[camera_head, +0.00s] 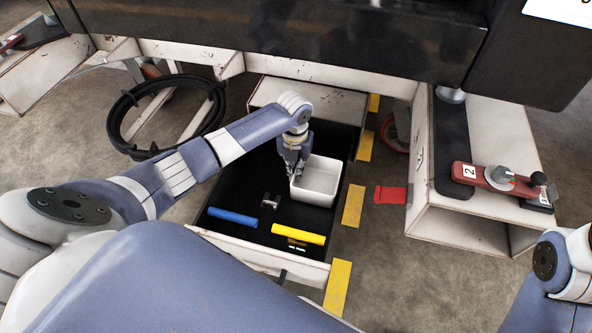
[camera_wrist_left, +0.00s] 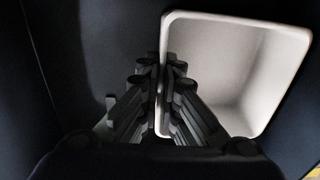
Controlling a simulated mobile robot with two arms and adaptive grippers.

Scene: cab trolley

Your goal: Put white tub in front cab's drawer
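The white tub (camera_head: 316,182) is an open, empty-looking box at the back right inside the open, dark-lined drawer (camera_head: 255,256). It stands upright, close to the drawer's right wall. I cannot tell whether its base touches the drawer floor. My left gripper (camera_head: 294,170) reaches down into the drawer at the tub's left side. In the left wrist view the gripper (camera_wrist_left: 161,70) has one finger on each side of the tub's near wall, and the tub (camera_wrist_left: 230,65) opens to the right. The fingers look closed on that wall. My right gripper is out of view.
A blue bar (camera_head: 233,217) and a yellow bar (camera_head: 298,234) lie at the drawer's front, with a small grey part (camera_head: 270,200) behind them. A black hose coil (camera_head: 128,120) is at left. A white frame with a red lever (camera_head: 490,177) stands at right.

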